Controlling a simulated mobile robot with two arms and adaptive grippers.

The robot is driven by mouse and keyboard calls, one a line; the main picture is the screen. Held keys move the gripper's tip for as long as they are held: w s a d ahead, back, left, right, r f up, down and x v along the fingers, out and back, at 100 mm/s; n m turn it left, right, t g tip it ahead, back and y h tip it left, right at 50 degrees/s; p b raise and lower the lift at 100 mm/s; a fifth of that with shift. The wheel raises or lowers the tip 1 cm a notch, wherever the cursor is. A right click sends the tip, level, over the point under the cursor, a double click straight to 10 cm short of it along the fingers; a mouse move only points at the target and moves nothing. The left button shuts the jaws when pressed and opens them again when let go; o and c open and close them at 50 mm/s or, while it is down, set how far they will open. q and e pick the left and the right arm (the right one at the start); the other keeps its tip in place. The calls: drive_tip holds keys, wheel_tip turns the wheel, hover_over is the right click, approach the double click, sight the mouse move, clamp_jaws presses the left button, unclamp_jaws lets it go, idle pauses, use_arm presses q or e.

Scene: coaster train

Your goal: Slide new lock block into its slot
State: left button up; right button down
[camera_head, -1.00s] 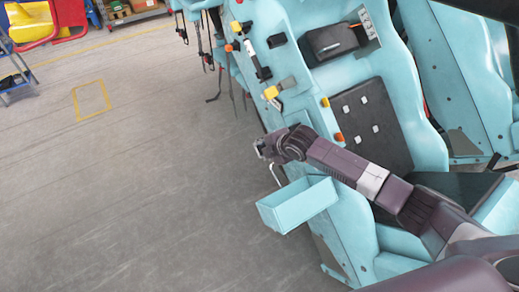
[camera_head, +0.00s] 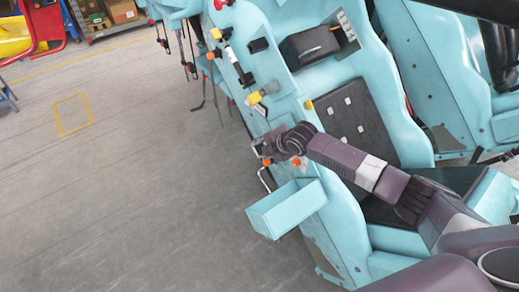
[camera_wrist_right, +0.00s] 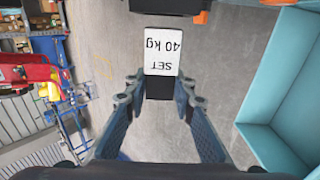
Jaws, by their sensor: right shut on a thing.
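My right gripper (camera_head: 262,148) is beside the light blue train car (camera_head: 400,115), above an open bin. In the right wrist view, the two dark fingers (camera_wrist_right: 160,98) stand on either side of a black block with a white label (camera_wrist_right: 161,55) reading "SET 40 kg" upside down. The gripper is shut on this block, which seems to be the lock block. In the head view the block is too small to make out. I cannot tell which opening is its slot. My left gripper is not in view.
The light blue bin (camera_head: 290,208) is just below the gripper and also shows at the right of the wrist view (camera_wrist_right: 285,100). An orange knob (camera_head: 297,162) is close to the gripper. A yellow handle (camera_head: 255,97) sits farther up the car.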

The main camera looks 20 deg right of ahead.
drive_tip(key=shift+r+p, duration=0.1)
drive_tip(key=shift+p, duration=0.3)
idle(1.2)
idle(0.3)
drive_tip(key=shift+w+d, duration=0.15)
drive_tip(key=shift+d, duration=0.2)
drive_tip(key=shift+w+d+b, duration=0.2)
drive_tip(key=shift+d+b, duration=0.25)
drive_tip(key=shift+d, duration=0.15)
drive_tip(key=shift+w+d, duration=0.1)
drive_tip(key=shift+d, duration=0.2)
drive_tip(key=shift+w+d+b, duration=0.35)
drive_tip(key=shift+d+b, duration=0.3)
drive_tip(key=shift+d, duration=0.25)
